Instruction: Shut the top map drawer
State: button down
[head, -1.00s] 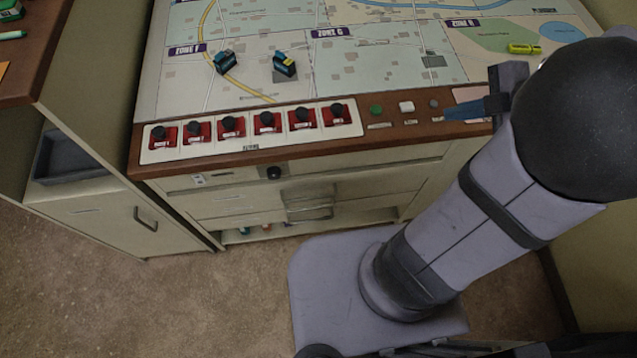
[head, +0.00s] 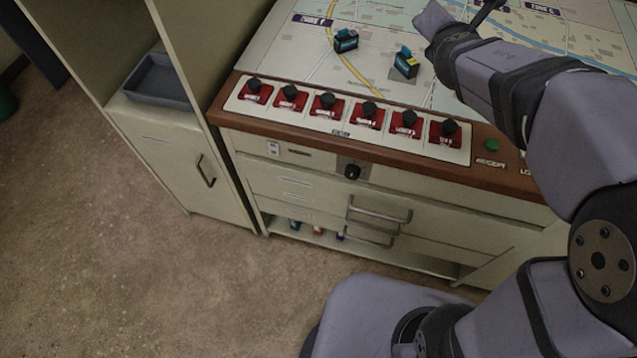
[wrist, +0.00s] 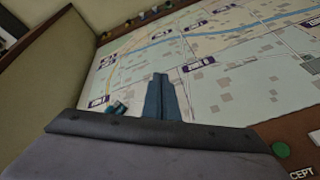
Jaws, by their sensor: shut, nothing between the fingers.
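The top map drawer (head: 290,182) is a cream front below the knob panel of the console, with a metal bar handle (head: 380,212). From this steep angle I cannot tell how far it stands out. A second bar handle (head: 368,238) shows on the drawer below. My gripper (wrist: 160,96) is shut and empty in the wrist view, its blue-grey fingers together over the map. In the head view my arm's end is at the top edge, above the map and well away from the drawer handles.
Red switches (head: 328,106) line the brown console edge. Two small dark blocks, one left (head: 346,41) and one right (head: 406,64), stand on the map (head: 520,65). A side cabinet (head: 175,150) with a grey tray (head: 158,84) is at left. The carpet (head: 150,270) before the drawers is clear.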

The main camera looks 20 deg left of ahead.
jog(key=s+a+r+n+t+b, duration=0.1)
jog(key=s+a+n+t+b, duration=0.15)
jog(key=s+a, duration=0.5)
jog(key=s+a+r+n+t+b, duration=0.1)
jog(key=s+a+b, duration=0.3)
jog(key=a, duration=0.7)
jog(key=s+a+f+n+t+b, duration=0.2)
jog(key=s+b, duration=0.5)
jog(key=s, duration=1.7)
send_near(313, 176)
jog(key=shift+n+g, duration=0.25)
jog(key=shift+g, duration=0.1)
jog(key=w, duration=0.6)
jog(key=shift+w+r, duration=0.2)
jog(key=shift+w, duration=0.05)
jog(key=shift+w, duration=1)
jog(key=shift+r, duration=0.25)
